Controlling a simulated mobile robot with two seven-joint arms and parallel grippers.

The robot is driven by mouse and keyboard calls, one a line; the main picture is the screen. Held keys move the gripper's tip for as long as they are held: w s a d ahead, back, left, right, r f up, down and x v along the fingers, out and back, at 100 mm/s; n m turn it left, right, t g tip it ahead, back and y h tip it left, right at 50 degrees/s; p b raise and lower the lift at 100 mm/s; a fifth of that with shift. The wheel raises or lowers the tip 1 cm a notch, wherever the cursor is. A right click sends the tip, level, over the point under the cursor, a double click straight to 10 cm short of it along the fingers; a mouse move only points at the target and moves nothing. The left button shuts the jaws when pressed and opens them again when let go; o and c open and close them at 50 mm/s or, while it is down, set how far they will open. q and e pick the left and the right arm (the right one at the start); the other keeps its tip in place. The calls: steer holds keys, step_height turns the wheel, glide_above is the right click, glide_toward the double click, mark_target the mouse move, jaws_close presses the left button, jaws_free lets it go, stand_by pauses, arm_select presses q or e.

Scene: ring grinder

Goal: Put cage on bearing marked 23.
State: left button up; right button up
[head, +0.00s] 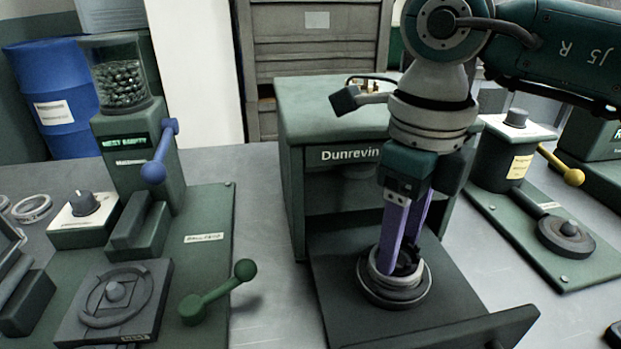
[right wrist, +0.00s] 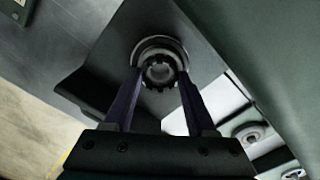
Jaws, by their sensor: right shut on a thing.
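My right gripper (head: 402,264) points down over the dark tray (head: 345,290) of the Dunrevin machine (head: 330,110). Its purple fingers are shut on a dark toothed ring, which looks like the cage (head: 407,263). The ring sits at or just above the grey bearing rings (head: 392,292) on the tray; I cannot tell whether it rests in them. In the right wrist view the cage (right wrist: 160,72) shows between the fingertips, with the bearing ring (right wrist: 157,43) around it. No number 23 can be read. My left gripper is not in view.
At left stands a ball dispenser (head: 122,85) with a blue lever (head: 157,160), a square fixture (head: 115,300) and a green lever (head: 215,292). Loose rings (head: 32,208) lie at far left. At right is a station with a yellow lever (head: 562,166) and a round disc (head: 566,238).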

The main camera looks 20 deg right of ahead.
steer(key=shift+f, duration=0.2)
steer(key=o, duration=1.3)
steer(key=shift+r, duration=0.1)
step_height(320, 180, up, 12)
steer(key=shift+r, duration=0.15)
